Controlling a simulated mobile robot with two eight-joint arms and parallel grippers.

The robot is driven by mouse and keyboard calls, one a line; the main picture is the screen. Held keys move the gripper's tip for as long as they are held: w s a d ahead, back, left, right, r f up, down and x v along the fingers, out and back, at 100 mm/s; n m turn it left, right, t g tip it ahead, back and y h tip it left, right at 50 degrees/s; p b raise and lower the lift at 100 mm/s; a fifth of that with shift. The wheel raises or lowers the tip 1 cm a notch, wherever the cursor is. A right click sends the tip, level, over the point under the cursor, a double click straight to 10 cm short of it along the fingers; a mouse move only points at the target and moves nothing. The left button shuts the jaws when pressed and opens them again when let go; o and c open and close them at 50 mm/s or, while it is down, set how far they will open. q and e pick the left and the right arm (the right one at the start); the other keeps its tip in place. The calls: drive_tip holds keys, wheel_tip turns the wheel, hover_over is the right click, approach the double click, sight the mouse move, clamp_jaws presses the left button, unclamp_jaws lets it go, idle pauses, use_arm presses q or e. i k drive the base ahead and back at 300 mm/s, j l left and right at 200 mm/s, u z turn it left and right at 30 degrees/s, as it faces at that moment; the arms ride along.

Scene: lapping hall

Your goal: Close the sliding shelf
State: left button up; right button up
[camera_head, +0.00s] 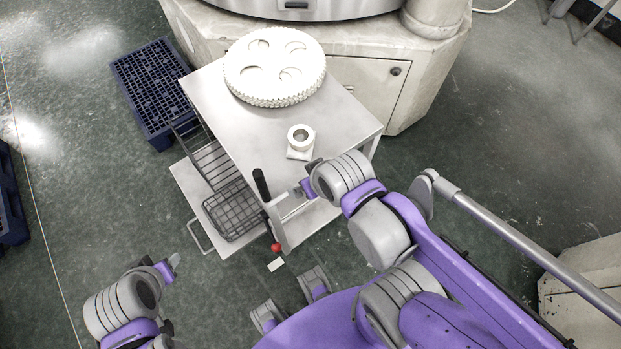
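The sliding shelf (190,185) is a pale grey plate low on the left side of a metal cart (225,105). It sticks out to the left from under the cart top, with a bar handle (194,236) on its outer edge. Wire baskets (232,212) stand on it. My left gripper (175,262) is below and left of the shelf handle, apart from it; its opening is not clear. My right gripper (300,190) is at the cart's near edge, by an upright black grip (261,184); I cannot tell whether it touches the cart, or its opening.
A large white toothed disc (275,66) and a small white ring piece (300,138) sit on the cart top. A blue crate-like pallet (150,85) lies on the floor behind left. A machine base (400,90) stands behind the cart. Floor left of the shelf is clear.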

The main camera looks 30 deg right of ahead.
sight(204, 172)
drive_tip(key=k+j+z, duration=0.15)
drive_tip(key=j, duration=0.35)
drive_tip(key=k+j+z, duration=0.1)
drive_tip(key=k+j, duration=0.25)
drive_tip(key=k+j+z, duration=0.15)
drive_tip(key=k+j, duration=0.15)
drive_tip(key=j, duration=0.25)
drive_tip(key=i+z, duration=0.2)
drive_tip(key=z, duration=0.15)
drive_tip(key=i+z, duration=0.15)
drive_tip(key=z, duration=0.25)
drive_tip(key=i+j+z, duration=0.1)
drive_tip(key=z, duration=0.25)
drive_tip(key=i+j, duration=0.05)
drive_tip(key=i, duration=0.05)
